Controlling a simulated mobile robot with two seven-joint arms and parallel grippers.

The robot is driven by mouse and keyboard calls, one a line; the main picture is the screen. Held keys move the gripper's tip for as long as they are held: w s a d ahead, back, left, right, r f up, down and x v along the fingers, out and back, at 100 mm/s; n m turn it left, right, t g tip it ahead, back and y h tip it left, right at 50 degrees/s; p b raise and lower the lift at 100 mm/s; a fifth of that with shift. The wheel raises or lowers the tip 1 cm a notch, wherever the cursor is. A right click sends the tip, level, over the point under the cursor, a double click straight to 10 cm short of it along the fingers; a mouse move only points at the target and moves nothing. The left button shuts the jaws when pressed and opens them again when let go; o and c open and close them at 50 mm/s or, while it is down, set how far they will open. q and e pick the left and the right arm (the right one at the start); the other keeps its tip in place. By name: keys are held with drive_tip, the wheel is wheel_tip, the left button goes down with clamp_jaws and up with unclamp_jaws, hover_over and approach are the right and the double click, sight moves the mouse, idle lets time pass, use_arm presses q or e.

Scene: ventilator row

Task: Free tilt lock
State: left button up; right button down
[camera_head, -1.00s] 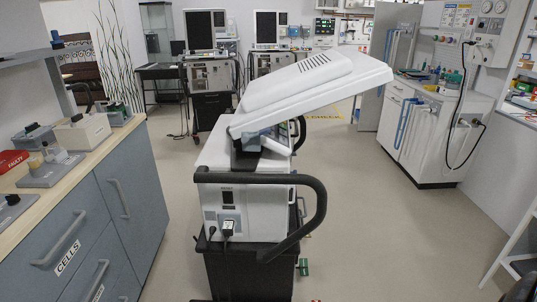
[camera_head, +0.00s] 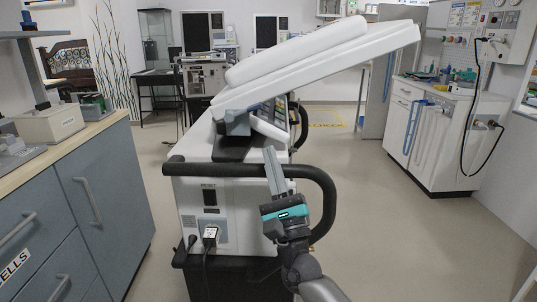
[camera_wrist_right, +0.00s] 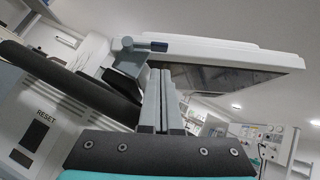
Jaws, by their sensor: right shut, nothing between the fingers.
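The ventilator (camera_head: 190,215) stands in front of me, its white screen head (camera_head: 320,62) tilted up to the right on a grey hinge mount (camera_head: 236,122). In the right wrist view, a small lever with a dark blue end (camera_wrist_right: 158,46) sticks out at the hinge below the white screen head (camera_wrist_right: 215,52); it looks like the tilt lock, but I cannot tell its lock state. My left gripper is out of view.
A black push handle (camera_head: 320,190) loops round the ventilator's near side, close to my right wrist. A blue-grey cabinet (camera_head: 110,190) stands at the left. A white cabinet (camera_head: 440,150) stands at the right. The floor (camera_head: 420,240) between is free.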

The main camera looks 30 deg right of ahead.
sight(256, 109)
drive_tip(key=x, duration=0.8)
drive_tip(key=shift+w+r, duration=0.15)
drive_tip(key=shift+w, duration=0.1)
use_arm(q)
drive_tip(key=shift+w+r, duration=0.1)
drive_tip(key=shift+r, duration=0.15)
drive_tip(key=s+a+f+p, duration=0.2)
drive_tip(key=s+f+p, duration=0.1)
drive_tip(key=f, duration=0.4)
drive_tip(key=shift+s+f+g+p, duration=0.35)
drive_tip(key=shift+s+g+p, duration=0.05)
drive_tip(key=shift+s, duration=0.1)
use_arm(e)
drive_tip(key=shift+r+n+y, duration=0.3)
drive_tip(key=shift+n+y, duration=0.4)
drive_tip(key=shift+n, duration=0.15)
drive_tip(key=shift+r+n+y, duration=0.25)
drive_tip(key=shift+n+y, duration=0.45)
drive_tip(key=shift+n, duration=0.2)
drive_tip(key=shift+r+n+y, duration=0.3)
drive_tip(key=shift+n+y, duration=0.4)
drive_tip(key=shift+n, duration=0.15)
drive_tip(key=shift+f+g, duration=0.1)
drive_tip(key=shift+g, duration=0.2)
